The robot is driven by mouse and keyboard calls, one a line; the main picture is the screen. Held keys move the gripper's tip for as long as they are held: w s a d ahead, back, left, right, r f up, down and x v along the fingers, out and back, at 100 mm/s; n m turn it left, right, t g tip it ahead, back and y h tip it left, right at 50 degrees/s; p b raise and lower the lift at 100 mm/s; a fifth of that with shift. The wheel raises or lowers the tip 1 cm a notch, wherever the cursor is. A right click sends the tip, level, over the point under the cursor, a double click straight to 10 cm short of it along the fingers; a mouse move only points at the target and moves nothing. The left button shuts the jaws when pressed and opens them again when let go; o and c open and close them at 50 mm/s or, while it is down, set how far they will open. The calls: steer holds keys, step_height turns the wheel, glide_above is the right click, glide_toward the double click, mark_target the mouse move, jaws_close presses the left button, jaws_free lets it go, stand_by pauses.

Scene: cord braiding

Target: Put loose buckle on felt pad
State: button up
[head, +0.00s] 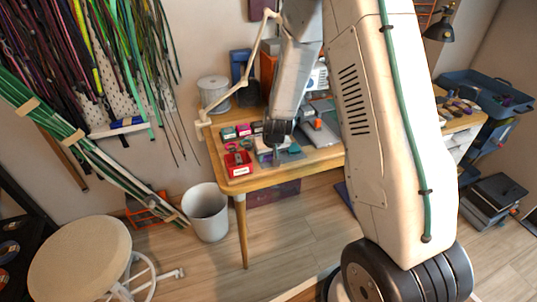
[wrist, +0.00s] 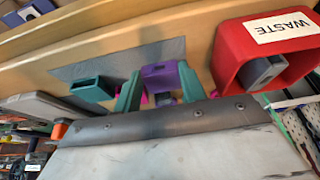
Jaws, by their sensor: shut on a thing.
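In the wrist view my gripper (wrist: 160,90) has two teal fingers shut on a purple buckle (wrist: 158,75). The buckle's lower part is hidden by my gripper body. A flat grey felt pad (wrist: 120,60) lies on the wooden table, to the left of the held buckle in that view. A teal hollow piece (wrist: 92,88) shows at the pad's edge; I cannot tell if it rests on the pad. In the head view my gripper (head: 278,143) is low over the table's front-left part, above the grey pad (head: 292,157). The held buckle is not clear there.
A red waste bin (wrist: 229,70) with a grey piece inside stands close to the right in the wrist view; it is at the table's front-left corner in the head view (head: 237,171). Small boxes (head: 243,129) and a grey device (head: 320,131) stand nearby.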

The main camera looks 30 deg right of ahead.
steer(key=o, duration=0.9)
